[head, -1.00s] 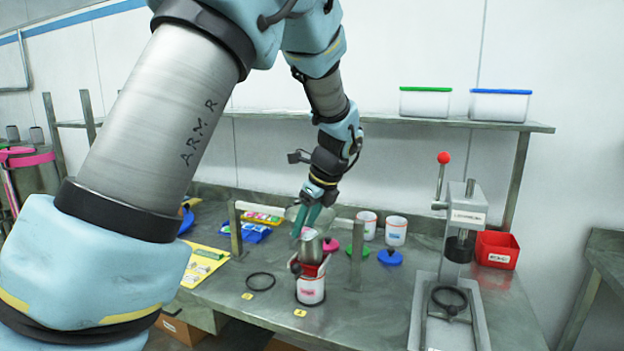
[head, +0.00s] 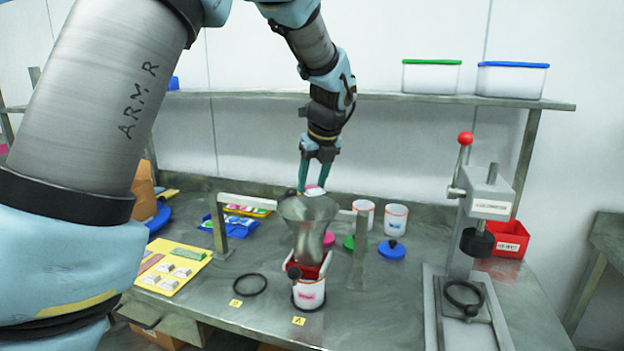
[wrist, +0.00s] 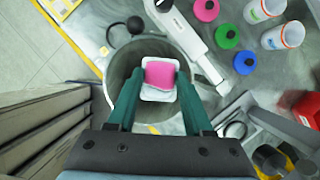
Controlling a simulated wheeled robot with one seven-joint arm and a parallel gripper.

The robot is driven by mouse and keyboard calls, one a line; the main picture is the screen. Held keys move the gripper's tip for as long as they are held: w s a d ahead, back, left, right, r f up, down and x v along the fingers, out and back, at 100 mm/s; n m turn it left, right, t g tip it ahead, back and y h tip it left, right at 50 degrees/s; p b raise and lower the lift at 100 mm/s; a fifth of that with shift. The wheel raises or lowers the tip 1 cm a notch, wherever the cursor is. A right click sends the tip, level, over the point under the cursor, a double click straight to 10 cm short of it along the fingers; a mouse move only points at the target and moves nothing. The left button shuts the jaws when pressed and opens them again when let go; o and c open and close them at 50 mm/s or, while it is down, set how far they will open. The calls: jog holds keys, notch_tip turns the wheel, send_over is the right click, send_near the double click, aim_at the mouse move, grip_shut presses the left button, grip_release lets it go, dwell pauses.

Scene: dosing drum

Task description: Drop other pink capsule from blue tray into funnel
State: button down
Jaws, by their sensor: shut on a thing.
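My gripper (head: 317,180) is shut on a pink and white capsule (wrist: 160,78), held between its green fingers. In the wrist view the capsule is over the round mouth of the metal funnel (wrist: 128,73). In the head view the capsule (head: 314,191) is just above the rim of the funnel (head: 308,226), which stands over a white jar with a red part (head: 309,293). The blue tray (head: 238,229) lies behind the left post with coloured pieces in it, partly hidden.
A lever press (head: 474,240) and a red bin (head: 507,240) stand at right. White cups (head: 396,219) and a blue lid (head: 391,250) are behind the funnel. A yellow mat (head: 172,268) with several pieces lies at left. A black ring (head: 250,284) lies on the bench.

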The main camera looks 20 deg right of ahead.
jog(key=shift+f+b, duration=0.9)
jog(key=shift+f, duration=0.55)
jog(key=shift+c, duration=1.1)
grip_release()
jog(key=shift+r, duration=0.2)
jog(key=b+v, duration=0.2)
jog(key=v, duration=0.8)
jog(key=shift+s+r, duration=0.2)
jog(key=shift+s, duration=0.05)
